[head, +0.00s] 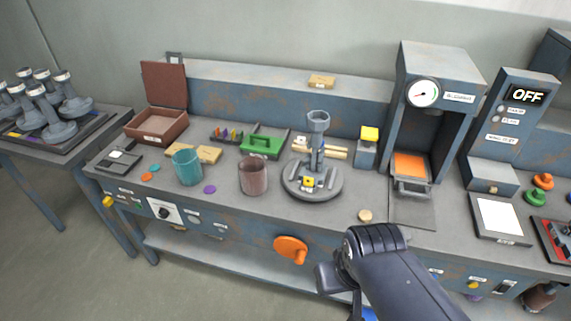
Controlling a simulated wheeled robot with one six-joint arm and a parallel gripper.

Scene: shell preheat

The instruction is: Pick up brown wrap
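The brown wrap (253,176) looks like an open-topped, see-through brownish cylinder. It stands upright near the front of the bench, between a teal cylinder of similar shape (187,168) and a round grey stand (312,180). Nothing touches it, and it looks empty. My arm (390,270) comes in from the bottom right, well to the right of the wrap and in front of the bench. My gripper's fingers do not show; the dark arm links hide the end or it lies outside the picture.
A purple disc (209,189) lies left of the wrap. The stand has a tall post. An orange knob (291,249) sticks out of the bench front. A green tray item (262,145) lies behind. An open brown box (156,124) stands at the back left.

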